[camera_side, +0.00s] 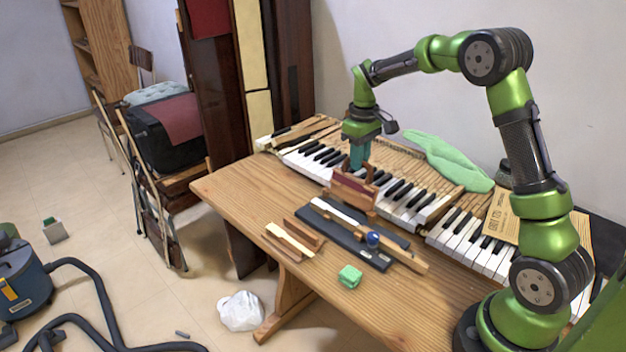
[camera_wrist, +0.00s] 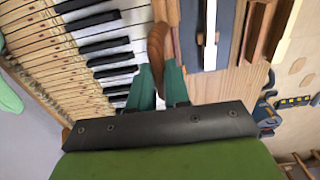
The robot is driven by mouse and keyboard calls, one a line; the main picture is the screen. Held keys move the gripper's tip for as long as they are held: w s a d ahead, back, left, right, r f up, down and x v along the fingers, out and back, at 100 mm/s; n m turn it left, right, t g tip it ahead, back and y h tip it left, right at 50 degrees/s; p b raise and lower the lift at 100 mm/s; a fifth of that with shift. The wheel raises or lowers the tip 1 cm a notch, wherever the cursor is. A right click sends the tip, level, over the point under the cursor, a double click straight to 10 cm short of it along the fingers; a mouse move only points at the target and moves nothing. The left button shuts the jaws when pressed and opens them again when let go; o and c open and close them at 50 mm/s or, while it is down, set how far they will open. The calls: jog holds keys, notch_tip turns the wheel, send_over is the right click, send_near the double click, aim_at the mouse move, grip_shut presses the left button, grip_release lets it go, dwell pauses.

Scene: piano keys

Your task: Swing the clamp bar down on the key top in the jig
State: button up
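The jig has a dark base (camera_side: 345,238) on the wooden table and holds a wooden key with a white key top (camera_side: 338,209). In the wrist view the white key top (camera_wrist: 210,35) shows as a narrow strip right of my gripper. The clamp bar (camera_side: 353,190), dark red with wooden edging, stands raised at the jig's back side, with a brown wooden handle on top. My gripper (camera_side: 357,158) points down at this handle. In the wrist view its teal fingers (camera_wrist: 160,80) close on both sides of the handle (camera_wrist: 157,48). Their exact contact is partly hidden.
The piano keyboard (camera_side: 400,200) lies behind the jig. A green cloth (camera_side: 445,160) lies at the back.

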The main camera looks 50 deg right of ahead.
jog(key=shift+a+r, duration=0.15)
jog(key=shift+a, duration=0.45)
jog(key=shift+a+r, duration=0.15)
jog(key=shift+a, duration=0.45)
jog(key=shift+a, duration=1.3)
jog(key=shift+a+f, duration=0.25)
jog(key=shift+a, duration=0.8)
jog(key=shift+a, duration=0.1)
